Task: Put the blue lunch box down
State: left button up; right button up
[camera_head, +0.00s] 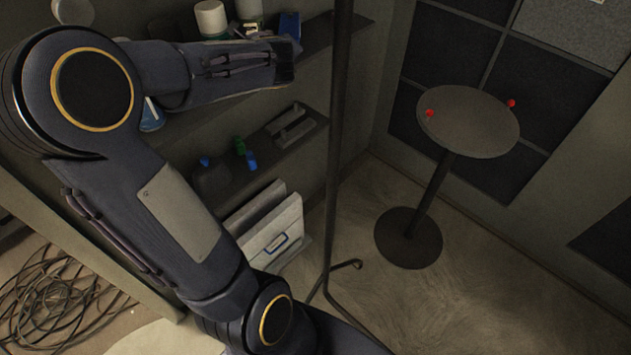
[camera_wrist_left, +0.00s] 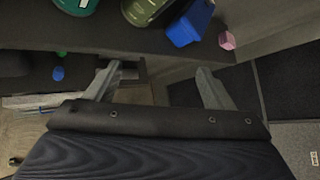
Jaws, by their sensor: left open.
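The blue lunch box (camera_wrist_left: 190,24) rests on the upper shelf and looks slightly tilted in the left wrist view. In the head view a blue object that looks like it (camera_head: 290,24) stands near the shelf's right end, just behind the end of my left arm. My left gripper (camera_wrist_left: 158,82) is open, its two fingers spread with nothing between them. The box lies beyond the fingers and apart from them. In the head view the fingers cannot be made out at the end of the arm. My right gripper is in neither view.
A green container (camera_wrist_left: 150,10) and a pink block (camera_wrist_left: 227,40) flank the box on the upper shelf. A lower shelf (camera_head: 262,165) holds small bottles. A dark vertical pole (camera_head: 338,150) stands right of the shelves. A round table (camera_head: 468,125) with red knobs stands farther right.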

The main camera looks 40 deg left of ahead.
pick_arm(q)
jog(key=s+d+f+n+g+h, duration=0.1)
jog(key=s+d+f+n+h, duration=0.2)
jog(key=s+d+n, duration=0.5)
jog(key=s+d+f+n+g+h, duration=0.1)
jog(key=s+d+f+n+h, duration=0.2)
jog(key=s+d+n+h, duration=0.2)
jog(key=s+d+n, duration=0.3)
jog(key=s+d, duration=0.1)
jog(key=d, duration=0.3)
jog(key=shift+s+d+g, duration=0.2)
jog(key=shift+s+g, duration=0.1)
jog(key=shift+o, duration=0.5)
jog(key=s+d+f+n+h, duration=0.1)
jog(key=s+d+n+h, duration=0.3)
jog(key=d, duration=0.4)
jog(key=shift+s+d+f+n, duration=0.15)
jog(key=shift+s+d+n, duration=0.15)
jog(key=shift+s+d, duration=0.15)
jog(key=shift+a, duration=0.1)
